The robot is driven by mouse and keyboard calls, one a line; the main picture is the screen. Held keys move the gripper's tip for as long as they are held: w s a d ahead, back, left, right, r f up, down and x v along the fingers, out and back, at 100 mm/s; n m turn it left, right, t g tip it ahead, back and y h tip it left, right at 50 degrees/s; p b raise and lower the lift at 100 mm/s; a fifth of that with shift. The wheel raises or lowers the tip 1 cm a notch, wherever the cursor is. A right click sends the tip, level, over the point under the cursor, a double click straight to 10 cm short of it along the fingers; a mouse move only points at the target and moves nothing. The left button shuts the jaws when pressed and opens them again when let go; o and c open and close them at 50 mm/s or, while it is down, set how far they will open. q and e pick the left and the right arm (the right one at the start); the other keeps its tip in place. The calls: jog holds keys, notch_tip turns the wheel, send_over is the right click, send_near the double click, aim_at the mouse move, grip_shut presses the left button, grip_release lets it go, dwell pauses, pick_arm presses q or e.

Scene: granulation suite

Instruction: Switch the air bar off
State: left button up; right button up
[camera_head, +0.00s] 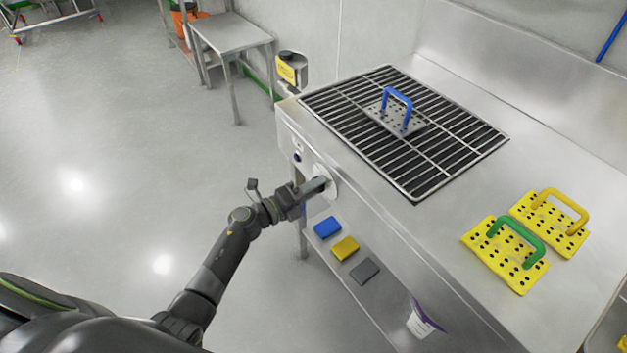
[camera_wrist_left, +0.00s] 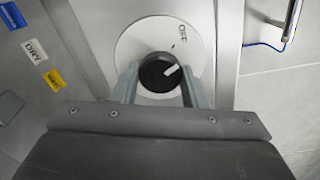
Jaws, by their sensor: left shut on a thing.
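A black round knob (camera_wrist_left: 158,74) with a white pointer mark sits on a white dial plate (camera_wrist_left: 126,52) in the left wrist view. The pointer mark slants to the upper right, and a printed label that seems to read OFF (camera_wrist_left: 178,33) is near the plate's upper right. The dial plate (camera_head: 332,186) also shows in the head view, on the front of the steel bench. My left gripper (camera_wrist_left: 160,85) has its fingers on both sides of the knob and is shut on it. It also shows in the head view (camera_head: 318,186). My right gripper is not in view.
The steel bench (camera_head: 455,240) carries a black grate (camera_head: 350,115), a perforated plate with a blue handle (camera_head: 397,98) and two yellow perforated plates. Blue, yellow and grey pads (camera_head: 364,271) lie on the shelf below. Open floor (camera_head: 110,170) is at left.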

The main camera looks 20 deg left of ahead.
pick_arm(q)
jog(key=shift+r+n+p, duration=0.1)
jog(key=shift+n+p, duration=0.95)
jog(key=shift+n, duration=0.55)
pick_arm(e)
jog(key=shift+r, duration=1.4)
pick_arm(q)
jog(key=o, duration=1)
jog(key=shift+c, duration=0.2)
jog(key=shift+s+a, duration=0.1)
jog(key=b+v, duration=0.2)
jog(key=v, duration=1.5)
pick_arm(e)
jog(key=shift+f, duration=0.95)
pick_arm(q)
jog(key=shift+a, duration=0.1)
